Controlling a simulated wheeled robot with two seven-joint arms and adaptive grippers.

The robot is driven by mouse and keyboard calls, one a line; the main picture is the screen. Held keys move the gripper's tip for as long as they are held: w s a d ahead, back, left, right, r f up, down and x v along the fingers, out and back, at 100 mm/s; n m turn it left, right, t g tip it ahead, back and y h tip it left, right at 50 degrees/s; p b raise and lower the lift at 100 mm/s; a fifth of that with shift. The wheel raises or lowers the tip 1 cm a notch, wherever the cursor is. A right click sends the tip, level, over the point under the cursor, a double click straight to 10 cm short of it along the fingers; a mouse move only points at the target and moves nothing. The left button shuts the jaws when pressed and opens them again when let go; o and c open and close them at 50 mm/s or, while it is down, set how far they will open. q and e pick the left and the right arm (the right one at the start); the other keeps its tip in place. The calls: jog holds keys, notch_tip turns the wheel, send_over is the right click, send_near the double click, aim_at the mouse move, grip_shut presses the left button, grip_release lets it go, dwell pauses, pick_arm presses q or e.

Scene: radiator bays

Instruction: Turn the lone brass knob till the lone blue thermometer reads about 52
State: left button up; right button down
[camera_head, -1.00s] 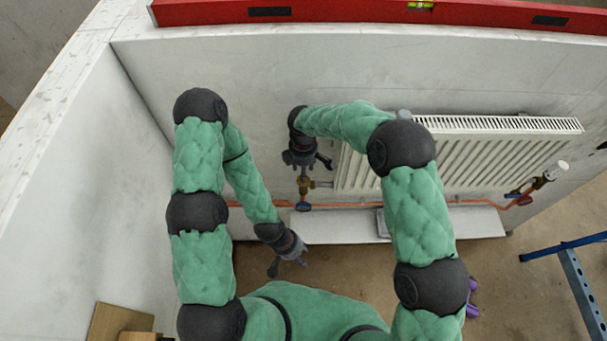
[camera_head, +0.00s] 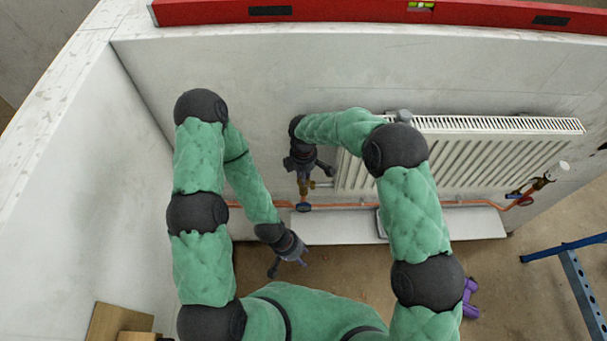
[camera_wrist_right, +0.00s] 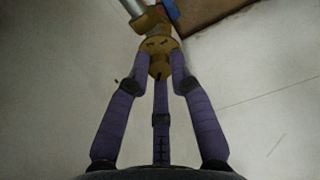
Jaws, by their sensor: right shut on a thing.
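The brass knob (camera_wrist_right: 158,48) is in the right wrist view, on a brass fitting at the radiator's left end. My right gripper (camera_wrist_right: 158,72) has its purple fingers closed around the knob's near end. In the head view the brass fitting (camera_head: 303,186) shows just below my right gripper (camera_head: 304,168), which hides the knob's top. A small blue part (camera_head: 303,207) sits below on the pipe; I cannot tell whether it is a handle or a dial. No thermometer reading is legible. My left gripper (camera_head: 288,263) hangs low, fingers apart and empty, away from the knob.
A white radiator (camera_head: 470,160) hangs on the wall, partly behind my right arm. A red level (camera_head: 350,12) lies on the wall top. A blue trestle (camera_head: 575,265) stands at right.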

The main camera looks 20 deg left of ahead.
jog(key=shift+m, duration=0.3)
jog(key=m+b, duration=0.1)
jog(key=m, duration=0.2)
jog(key=shift+m, duration=0.3)
jog(key=shift+m+b, duration=0.8)
jog(key=shift+m, duration=1.4)
jog(key=c, duration=1.1)
grip_release()
notch_tip(320, 180, up, 12)
